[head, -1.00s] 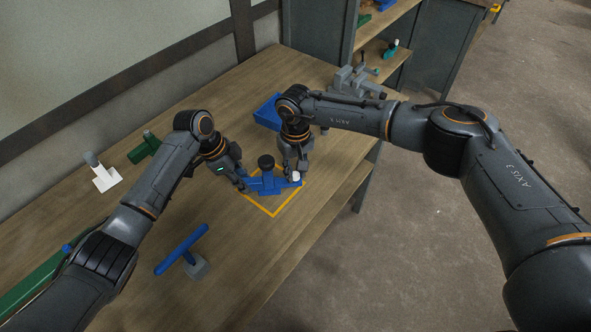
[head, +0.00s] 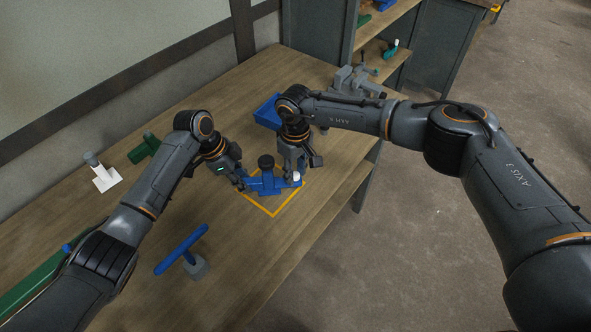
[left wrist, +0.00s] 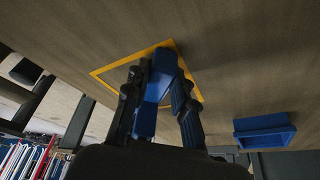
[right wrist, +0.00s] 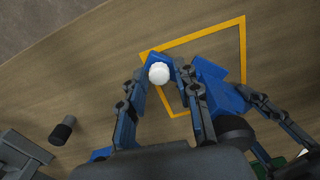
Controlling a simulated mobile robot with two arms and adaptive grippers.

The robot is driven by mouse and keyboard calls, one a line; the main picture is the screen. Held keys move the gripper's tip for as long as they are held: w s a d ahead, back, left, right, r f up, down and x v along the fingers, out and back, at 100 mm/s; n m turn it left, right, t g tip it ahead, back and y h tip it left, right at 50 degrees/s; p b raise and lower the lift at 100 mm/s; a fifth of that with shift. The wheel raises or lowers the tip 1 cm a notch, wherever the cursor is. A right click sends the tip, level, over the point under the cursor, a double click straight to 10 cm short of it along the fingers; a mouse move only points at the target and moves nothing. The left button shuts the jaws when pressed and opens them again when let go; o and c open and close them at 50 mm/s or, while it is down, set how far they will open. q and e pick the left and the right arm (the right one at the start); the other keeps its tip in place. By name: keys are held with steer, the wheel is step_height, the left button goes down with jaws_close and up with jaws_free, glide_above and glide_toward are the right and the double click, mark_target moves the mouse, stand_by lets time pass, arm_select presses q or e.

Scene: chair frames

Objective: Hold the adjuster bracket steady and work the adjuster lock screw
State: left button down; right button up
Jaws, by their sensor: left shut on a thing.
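The blue adjuster bracket (head: 265,184) with a black knob (head: 266,162) on top sits inside an orange outlined square on the bench. My left gripper (head: 241,182) is shut on the bracket's left end; in the left wrist view the blue bracket (left wrist: 152,95) lies between its fingers. The white-headed lock screw (head: 296,177) stands upright at the bracket's right end. My right gripper (head: 294,172) is over that end. In the right wrist view its fingers stand on either side of the white screw head (right wrist: 158,73), with gaps showing, so it looks open.
A blue tray (head: 266,112) and a grey vise (head: 357,82) stand behind the bracket. A white part (head: 105,179) and a green part (head: 144,148) are at left. The bench's right edge is near.

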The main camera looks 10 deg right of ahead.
arm_select(q)
steer(key=shift+s+a+f, duration=0.1)
steer(key=shift+s+f, duration=0.05)
steer(key=shift+f, duration=0.2)
arm_select(e)
steer(key=shift+o, duration=0.7)
steer(key=shift+r, duration=0.15)
step_height(320, 180, up, 12)
arm_select(q)
steer(key=c, duration=1.3)
jaws_free()
steer(key=shift+o, duration=1.3)
steer(key=shift+w+r, duration=0.1)
steer(key=shift+w, duration=0.1)
arm_select(e)
steer(key=shift+w+f, duration=0.1)
steer(key=shift+f, duration=0.15)
